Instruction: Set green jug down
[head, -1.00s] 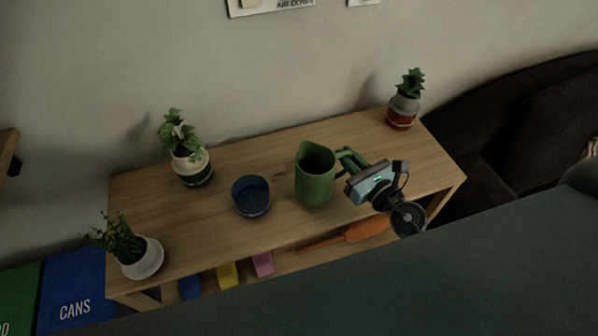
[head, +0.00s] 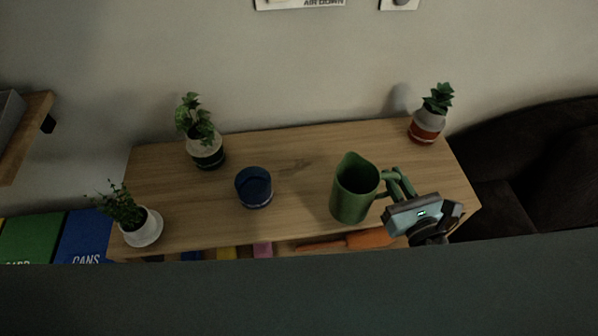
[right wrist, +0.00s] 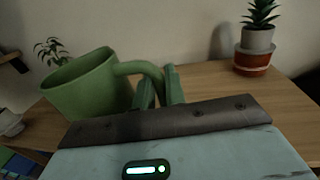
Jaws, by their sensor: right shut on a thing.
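The green jug (head: 347,206) is upright over the right front part of the wooden table (head: 295,210). I cannot tell whether its base touches the tabletop. My right gripper (head: 392,186) is at the jug's right side, shut on its handle. In the right wrist view, the jug (right wrist: 95,95) stands left of the gripper body, and the fingers (right wrist: 158,88) are at the handle's outer end. The jug's base is hidden in that view. My left gripper is not in view.
A potted succulent (head: 427,126) stands at the back right corner, and two potted plants (head: 205,150) (head: 143,229) stand at the left. Bare tabletop lies behind the jug and between jug and bowl.

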